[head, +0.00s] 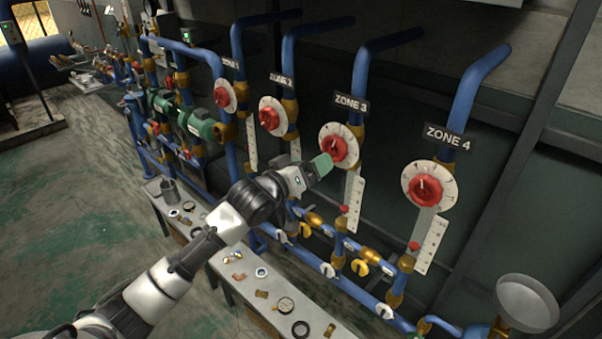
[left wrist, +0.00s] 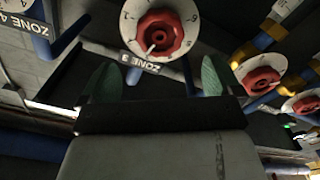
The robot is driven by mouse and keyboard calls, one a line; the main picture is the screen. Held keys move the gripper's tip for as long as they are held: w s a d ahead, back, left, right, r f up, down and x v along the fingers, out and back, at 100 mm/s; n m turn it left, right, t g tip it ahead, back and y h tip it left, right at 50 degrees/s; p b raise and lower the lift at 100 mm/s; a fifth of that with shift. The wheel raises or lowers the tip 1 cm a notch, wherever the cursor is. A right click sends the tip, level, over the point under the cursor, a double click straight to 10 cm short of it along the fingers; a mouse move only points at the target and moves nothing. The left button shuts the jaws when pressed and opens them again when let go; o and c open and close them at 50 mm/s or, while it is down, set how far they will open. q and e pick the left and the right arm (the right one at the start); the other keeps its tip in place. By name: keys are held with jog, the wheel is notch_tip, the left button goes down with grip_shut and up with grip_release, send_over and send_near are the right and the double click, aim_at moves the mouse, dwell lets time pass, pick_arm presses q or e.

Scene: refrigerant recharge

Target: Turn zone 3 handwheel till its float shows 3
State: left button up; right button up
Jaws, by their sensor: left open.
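The zone 3 handwheel (head: 338,151) is a red knob with a white pointer line on a round white dial, under the ZONE 3 plate (head: 351,104). It also shows upside down in the left wrist view (left wrist: 160,36), ahead of the fingers. My left gripper (head: 322,165) is just in front of and slightly below the wheel's left edge. In the left wrist view its green fingers (left wrist: 158,78) are spread apart with nothing between them. The red zone 3 float (head: 344,209) sits low on its white scale (head: 354,190); the numbers are too small to read. My right gripper is out of view.
Zone 4 handwheel (head: 427,185) stands to the right, zone 2 (head: 272,117) and zone 1 (head: 224,96) to the left. Blue pipes and yellow valves run below. A bench (head: 235,281) with loose fittings stands under my arm.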

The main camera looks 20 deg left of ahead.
aim_at(331, 150)
pick_arm(q)
jog(key=b+x, duration=0.3)
jog(key=x, duration=0.3)
jog(key=shift+w+d+f, duration=0.1)
jog(key=shift+w+f, duration=0.05)
jog(key=shift+w, duration=0.25)
jog(key=shift+c, duration=0.4)
jog(key=c, duration=0.8)
jog(key=shift+n+p, duration=0.3)
jog(key=shift+n, duration=0.3)
jog(key=shift+p, duration=0.3)
jog(key=shift+n, duration=0.5)
